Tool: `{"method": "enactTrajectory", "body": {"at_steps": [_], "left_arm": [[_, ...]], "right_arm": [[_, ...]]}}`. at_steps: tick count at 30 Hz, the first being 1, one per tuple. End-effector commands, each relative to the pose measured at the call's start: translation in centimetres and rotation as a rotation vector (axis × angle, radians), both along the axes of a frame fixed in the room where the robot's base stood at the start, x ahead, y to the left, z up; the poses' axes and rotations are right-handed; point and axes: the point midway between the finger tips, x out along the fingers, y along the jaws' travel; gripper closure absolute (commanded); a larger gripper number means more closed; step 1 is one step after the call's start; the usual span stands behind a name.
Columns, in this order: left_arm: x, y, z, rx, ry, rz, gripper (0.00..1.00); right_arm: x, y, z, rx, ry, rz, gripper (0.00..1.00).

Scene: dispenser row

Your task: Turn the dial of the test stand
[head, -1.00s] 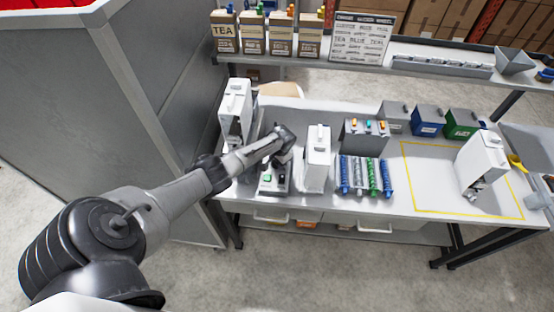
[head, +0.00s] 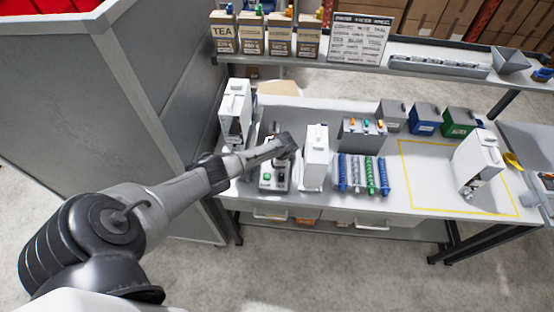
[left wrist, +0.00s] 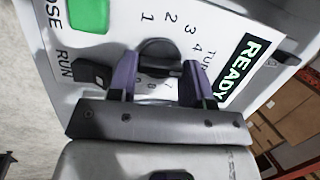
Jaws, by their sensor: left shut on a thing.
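The test stand (head: 273,184) stands on the bench between two white dispensers. In the left wrist view its white panel (left wrist: 112,22) shows a green button (left wrist: 88,14), a READY display (left wrist: 240,68) and a ring of numbers. My left gripper (head: 284,152) is over the stand. In the left wrist view, its purple fingers (left wrist: 158,72) are shut on the dial (left wrist: 158,52), one on each side. The fingers and gripper body hide part of the dial and some numbers. I do not see my right gripper.
A white dispenser (head: 316,155) stands close right of my left gripper, another (head: 235,110) to its left. A rack of blue and green tubes (head: 363,175) is farther right. The yellow-outlined area (head: 425,170) is mostly clear, with a third dispenser (head: 478,160) at its right.

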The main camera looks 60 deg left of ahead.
Motion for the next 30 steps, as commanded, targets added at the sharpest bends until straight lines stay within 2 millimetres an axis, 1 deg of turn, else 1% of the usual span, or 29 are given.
{"method": "enactTrajectory", "body": {"at_steps": [9, 22, 23, 30], "left_arm": [[-0.01, -0.06, 0.00, 0.009, 0.013, -0.067, 0.78], [-0.01, -0.06, -0.02, 0.010, 0.014, -0.073, 0.78], [-0.01, -0.06, -0.02, 0.010, 0.014, -0.073, 0.53], [-0.01, -0.06, -0.01, 0.010, 0.014, -0.072, 0.30]], "right_arm": [[0.00, -0.20, 0.18, -0.007, 0.000, 0.004, 0.57], [0.00, -0.29, 0.18, -0.009, 0.000, 0.006, 0.57], [0.00, -0.28, 0.18, -0.009, 0.000, 0.006, 0.57], [0.00, -0.14, 0.20, -0.004, 0.000, 0.003, 0.57]]}}
